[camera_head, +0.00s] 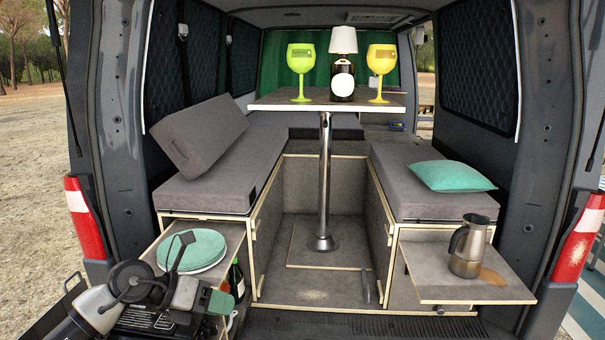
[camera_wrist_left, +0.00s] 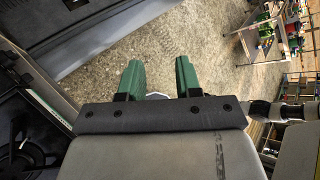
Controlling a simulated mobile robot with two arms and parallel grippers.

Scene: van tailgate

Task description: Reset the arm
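My left arm comes in at the lower left of the head view, bent low in front of the left pull-out shelf (camera_head: 228,240). Its gripper (camera_head: 218,301) has green fingers and is near the van's rear edge, below the plates. In the left wrist view the two green fingers (camera_wrist_left: 160,78) stand apart with no object held between them, and ground shows beyond. My right gripper is in neither view.
Green plates (camera_head: 200,252) lie on the left shelf, with a bottle (camera_head: 236,278) beneath. A metal jug (camera_head: 468,246) stands on the right shelf (camera_head: 470,291) beside a brown spill. A table (camera_head: 270,102) inside holds two goblets and a lamp-topped bottle. The central floor is clear.

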